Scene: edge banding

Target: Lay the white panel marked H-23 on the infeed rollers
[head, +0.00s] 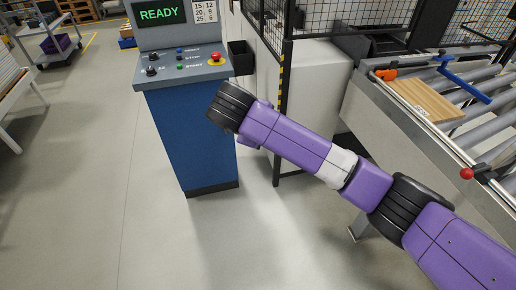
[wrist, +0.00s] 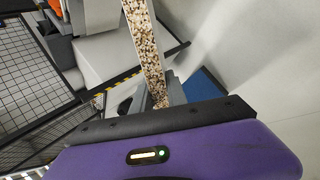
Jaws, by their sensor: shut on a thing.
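In the wrist view my gripper (wrist: 160,98) is shut on a panel (wrist: 146,40). I see the panel nearly edge-on, as a speckled chipboard strip running up out of the frame. Its faces and any H-23 mark cannot be read from here. In the head view my purple arm reaches from the lower right towards the blue console, and the gripper and panel are hidden there. The infeed rollers (head: 480,119) are at the right of the head view. A wood-coloured panel (head: 425,100) with a small white label lies on them.
A blue control console (head: 188,130) with a READY screen stands beyond my arm. A black mesh fence (head: 325,15) with a yellow-black post stands between console and rollers. A red knob (head: 467,173) and blue bar (head: 463,80) are at the rollers.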

